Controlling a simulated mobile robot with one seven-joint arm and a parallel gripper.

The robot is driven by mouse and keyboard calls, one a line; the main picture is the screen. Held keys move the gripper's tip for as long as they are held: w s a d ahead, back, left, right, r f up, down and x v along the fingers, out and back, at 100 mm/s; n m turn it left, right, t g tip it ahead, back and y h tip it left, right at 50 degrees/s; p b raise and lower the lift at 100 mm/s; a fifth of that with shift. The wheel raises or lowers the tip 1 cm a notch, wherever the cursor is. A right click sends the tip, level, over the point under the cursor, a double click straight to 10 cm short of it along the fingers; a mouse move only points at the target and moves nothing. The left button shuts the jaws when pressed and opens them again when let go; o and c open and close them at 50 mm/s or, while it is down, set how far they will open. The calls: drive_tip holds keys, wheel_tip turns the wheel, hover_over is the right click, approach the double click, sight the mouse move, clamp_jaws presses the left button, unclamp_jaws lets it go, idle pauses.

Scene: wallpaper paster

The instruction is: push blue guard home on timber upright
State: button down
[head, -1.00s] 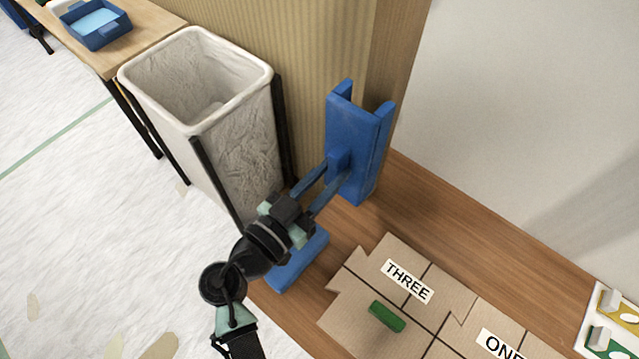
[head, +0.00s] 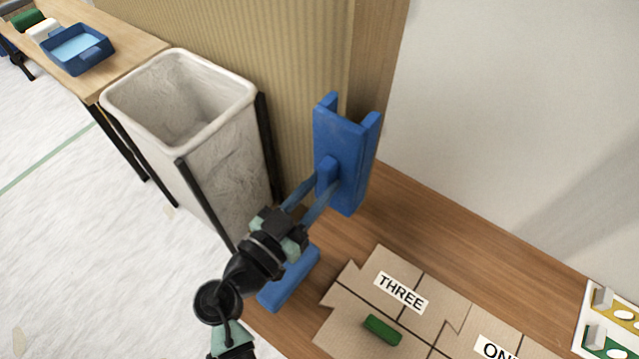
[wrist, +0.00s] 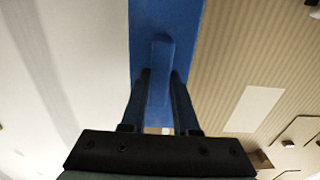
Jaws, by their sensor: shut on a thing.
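The blue guard (head: 343,142) is an upright channel with two side flanges and a grip block on its near face. It stands in front of the timber upright (head: 378,60) at the end of the striped wall. My gripper (head: 326,183) is shut on the guard's grip block, with one finger on each side. The wrist view shows the same hold, with the guard (wrist: 166,20) straight ahead of my gripper (wrist: 160,85). The guard hides the upright behind it, so I cannot tell whether they touch or how wide any gap is.
A white bin (head: 215,140) in a black frame stands close left of my arm. A blue block (head: 290,278) lies low under my gripper. Cardboard sheets (head: 350,295) with a green block (head: 382,330) lie right. A table (head: 120,45) with a blue tray (head: 78,50) stands back left.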

sight(336, 169)
drive_tip(key=shift+b+x, duration=1.1)
drive_tip(key=shift+x, duration=1.35)
drive_tip(key=shift+c, duration=0.9)
unclamp_jaws()
drive_tip(key=shift+b+v, duration=0.75)
drive_tip(key=shift+v, duration=2.75)
